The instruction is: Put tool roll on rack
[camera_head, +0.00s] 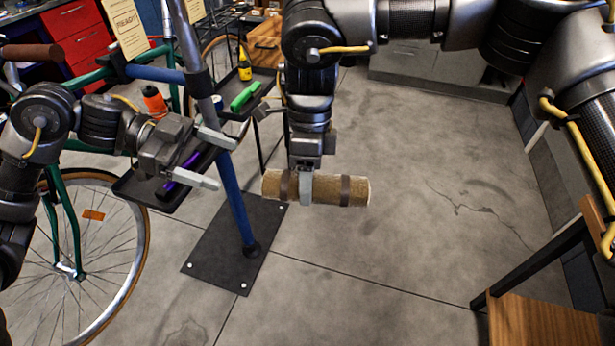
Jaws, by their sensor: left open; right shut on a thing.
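A tan tool roll (328,189) with dark straps hangs in the middle of the head view. My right gripper (306,190) points straight down and is shut around the roll, left of its middle. The roll is held level, with the floor showing below it. My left gripper (214,160) is open and empty at the left, pointing right in front of the repair stand's dark tray (170,201). I cannot pick out with certainty which thing in view is the rack.
The stand's blue post (236,200) rises from a black base plate (236,240) between the grippers. A bicycle wheel (130,270) stands at the left. A purple tool, an orange bottle (154,101) and a green tool (245,97) are near the post. A wooden surface (540,322) is at lower right.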

